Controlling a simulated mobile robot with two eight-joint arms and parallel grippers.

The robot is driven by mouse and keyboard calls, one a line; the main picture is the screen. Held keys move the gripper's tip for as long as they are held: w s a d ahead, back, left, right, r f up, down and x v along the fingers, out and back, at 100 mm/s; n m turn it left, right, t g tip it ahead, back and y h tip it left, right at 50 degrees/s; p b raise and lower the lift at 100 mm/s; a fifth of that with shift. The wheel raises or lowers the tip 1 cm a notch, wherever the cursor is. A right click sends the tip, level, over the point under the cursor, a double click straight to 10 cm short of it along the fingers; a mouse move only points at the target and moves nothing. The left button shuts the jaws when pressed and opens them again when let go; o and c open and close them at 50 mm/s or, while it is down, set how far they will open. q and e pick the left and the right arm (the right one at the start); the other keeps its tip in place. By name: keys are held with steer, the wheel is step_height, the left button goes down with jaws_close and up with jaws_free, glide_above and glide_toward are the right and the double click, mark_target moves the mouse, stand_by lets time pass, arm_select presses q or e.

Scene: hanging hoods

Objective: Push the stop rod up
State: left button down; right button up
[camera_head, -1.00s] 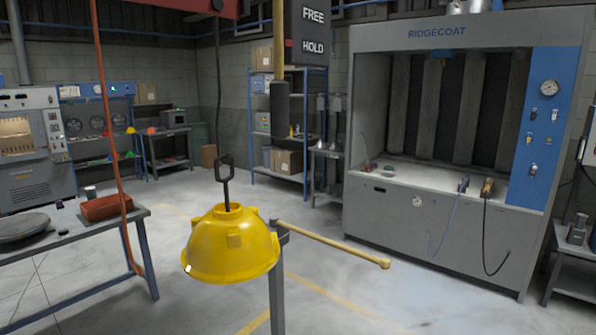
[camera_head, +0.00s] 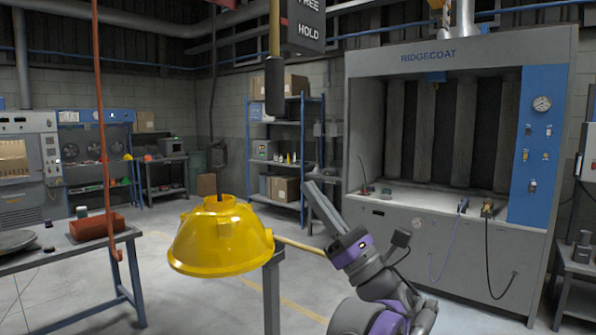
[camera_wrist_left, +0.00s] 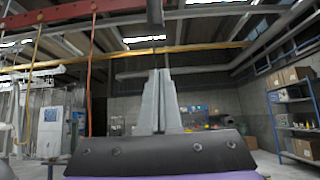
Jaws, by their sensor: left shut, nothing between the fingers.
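The stop rod appears to be the yellow hanging rod with a black cylindrical grip (camera_head: 275,88) at its lower end, beside the FREE/HOLD sign (camera_head: 306,25). My left gripper (camera_head: 312,176) is shut and empty, its fingers pointing up, below and right of the grip in the head view. In the left wrist view its closed fingers (camera_wrist_left: 160,95) point up, with a dark cylindrical end (camera_wrist_left: 155,12) above the tips, apart from them. A yellow hood (camera_head: 220,240) hangs lower left. My right gripper is not in view.
A table (camera_head: 65,245) with a red tray (camera_head: 97,227) stands lower left. A grey post with a yellow bar (camera_head: 300,245) is beside the hood. The RIDGECOAT booth (camera_head: 450,220) stands behind my arm.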

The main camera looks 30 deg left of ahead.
arm_select(q)
steer(key=d+r+p+x, duration=0.1)
steer(key=r+x, duration=0.1)
steer(key=x, duration=1)
steer(key=shift+d+p, duration=0.3)
steer(key=shift+d, duration=0.05)
